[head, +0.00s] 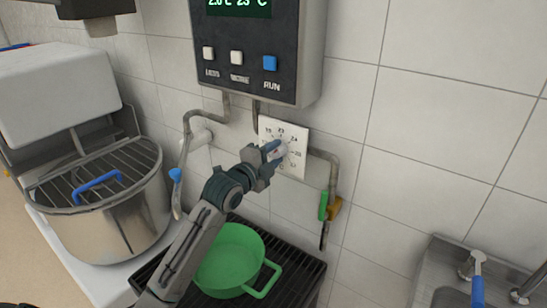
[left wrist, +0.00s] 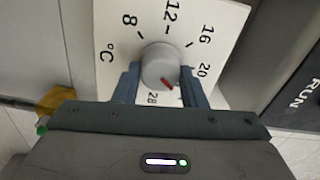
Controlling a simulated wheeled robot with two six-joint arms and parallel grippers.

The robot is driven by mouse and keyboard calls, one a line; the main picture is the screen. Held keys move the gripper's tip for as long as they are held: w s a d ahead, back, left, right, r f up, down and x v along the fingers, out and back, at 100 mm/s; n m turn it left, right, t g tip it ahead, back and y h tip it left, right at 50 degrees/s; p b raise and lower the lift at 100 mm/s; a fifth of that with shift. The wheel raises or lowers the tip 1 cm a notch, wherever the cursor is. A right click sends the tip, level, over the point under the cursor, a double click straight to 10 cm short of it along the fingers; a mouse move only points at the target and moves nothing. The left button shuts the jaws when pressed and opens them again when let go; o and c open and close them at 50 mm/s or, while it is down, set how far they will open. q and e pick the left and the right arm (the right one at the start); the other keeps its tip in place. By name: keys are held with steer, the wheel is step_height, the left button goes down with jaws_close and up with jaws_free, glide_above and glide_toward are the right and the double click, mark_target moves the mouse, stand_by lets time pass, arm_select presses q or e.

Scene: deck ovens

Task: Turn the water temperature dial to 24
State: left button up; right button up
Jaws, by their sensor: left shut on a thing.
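The water temperature dial is a round grey knob (left wrist: 160,66) on a white square plate (head: 298,140) fixed to the tiled wall. In the left wrist view the plate shows 8, 12, 16, 20 and 28; the place between 20 and 28 is covered by a finger. The knob's red mark points down and slightly right, between 20 and 28. My left gripper (head: 266,160) is shut on the knob, with one finger on each side of it (left wrist: 158,88). My right gripper is not in view.
A control box (head: 309,50) with LESS, MORE and RUN buttons hangs above the dial; its display appears to read 2.0 L 23 °C. A green pot (head: 238,262) stands on a black grate below. Pipes flank the plate. A mixer bowl (head: 120,225) is left, a sink (head: 440,270) right.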

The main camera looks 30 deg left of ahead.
arm_select(q)
steer(key=shift+m, duration=0.6)
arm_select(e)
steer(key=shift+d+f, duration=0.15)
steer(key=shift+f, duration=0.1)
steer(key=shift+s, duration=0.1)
arm_select(q)
steer(key=o, duration=1)
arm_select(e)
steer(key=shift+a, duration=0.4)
